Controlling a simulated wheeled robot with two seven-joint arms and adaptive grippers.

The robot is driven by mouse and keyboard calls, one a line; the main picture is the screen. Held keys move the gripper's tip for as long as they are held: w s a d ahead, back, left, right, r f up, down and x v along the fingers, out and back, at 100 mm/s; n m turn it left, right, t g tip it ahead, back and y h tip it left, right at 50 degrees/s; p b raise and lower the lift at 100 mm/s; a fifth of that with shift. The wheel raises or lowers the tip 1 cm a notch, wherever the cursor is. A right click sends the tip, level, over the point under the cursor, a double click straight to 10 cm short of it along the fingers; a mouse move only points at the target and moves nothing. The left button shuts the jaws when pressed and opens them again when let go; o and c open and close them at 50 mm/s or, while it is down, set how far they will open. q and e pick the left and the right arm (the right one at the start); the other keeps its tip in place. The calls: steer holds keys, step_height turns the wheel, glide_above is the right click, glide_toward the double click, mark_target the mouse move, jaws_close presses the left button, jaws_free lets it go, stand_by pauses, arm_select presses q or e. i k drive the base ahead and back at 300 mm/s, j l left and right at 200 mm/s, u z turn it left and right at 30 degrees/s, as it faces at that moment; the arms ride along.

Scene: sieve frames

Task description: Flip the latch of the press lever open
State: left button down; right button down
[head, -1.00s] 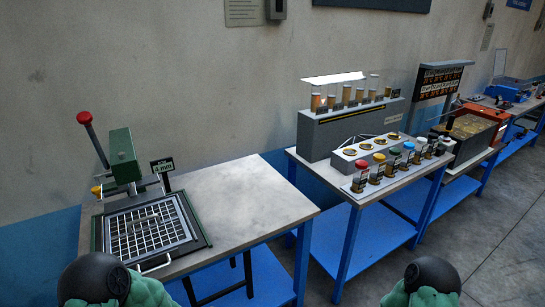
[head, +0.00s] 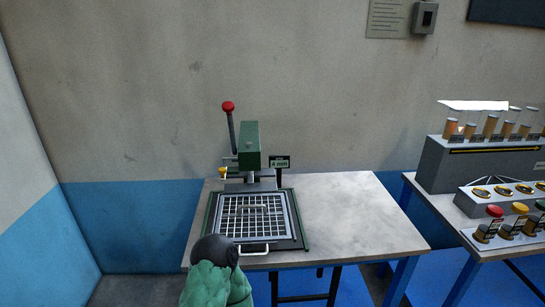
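The press (head: 250,148) is a green block on a post at the back left of the table. Its lever (head: 231,130) stands nearly upright on the left side, with a red ball knob (head: 228,106) on top. A small yellow piece (head: 222,171), possibly the latch, sits low beside the lever; its exact position is too small to tell. A sieve frame (head: 253,215) with a grid lies flat in front of the press, with a metal handle at its front. Part of my arm shows at the bottom, left of centre. Neither gripper is in view.
The table (head: 365,213) is bare right of the press. A second table at right holds a grey rack (head: 485,160) with vials and several coloured-capped jars. A wall stands close behind.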

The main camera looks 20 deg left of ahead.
mark_target(223, 170)
steer(key=u, duration=1.2)
